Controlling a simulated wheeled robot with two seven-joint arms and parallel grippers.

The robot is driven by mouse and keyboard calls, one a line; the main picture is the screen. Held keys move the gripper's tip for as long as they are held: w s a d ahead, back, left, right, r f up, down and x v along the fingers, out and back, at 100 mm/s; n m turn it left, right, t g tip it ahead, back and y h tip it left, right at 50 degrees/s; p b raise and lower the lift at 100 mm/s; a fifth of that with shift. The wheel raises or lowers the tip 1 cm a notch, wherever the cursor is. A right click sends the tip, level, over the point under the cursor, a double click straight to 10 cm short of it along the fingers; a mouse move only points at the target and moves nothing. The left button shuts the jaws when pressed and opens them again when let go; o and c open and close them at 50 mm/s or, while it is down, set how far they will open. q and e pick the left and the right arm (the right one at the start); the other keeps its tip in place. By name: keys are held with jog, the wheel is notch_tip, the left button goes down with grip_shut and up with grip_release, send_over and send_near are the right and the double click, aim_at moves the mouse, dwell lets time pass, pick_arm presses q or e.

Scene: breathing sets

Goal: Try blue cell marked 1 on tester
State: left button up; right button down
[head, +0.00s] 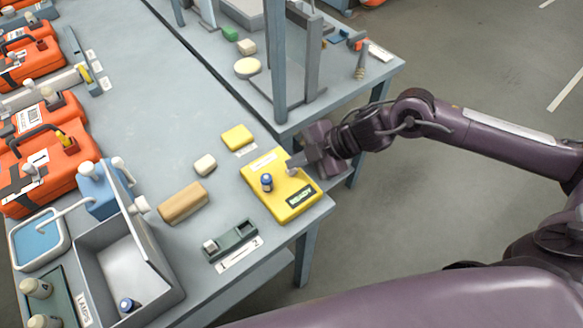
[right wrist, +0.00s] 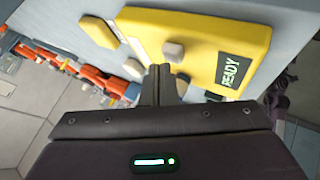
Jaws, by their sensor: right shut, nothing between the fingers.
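The yellow tester (head: 283,207) lies near the table corner in the head view. Its screen reads READY in the right wrist view (right wrist: 231,70). A blue cell with a pale top (head: 267,182) stands upright on the tester's left part; I cannot read its mark. My left gripper is not in view.
A grey bin (head: 88,243) holds another blue cell (head: 127,305). Orange cases (head: 35,160) line the left. The table's middle is clear.

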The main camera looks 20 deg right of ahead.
aim_at(298, 170)
jog(key=shift+f+b, duration=0.3)
jog(key=shift+f, duration=0.25)
dwell(0.6)
jog(key=shift+r, duration=0.15)
jog(key=shift+r+p, duration=0.85)
jog(key=shift+p, duration=0.05)
notch_tip(298, 170, up, 5)
jog(key=p, duration=0.4)
jog(key=shift+p, duration=0.4)
jog(key=shift+d, duration=0.1)
dwell(0.4)
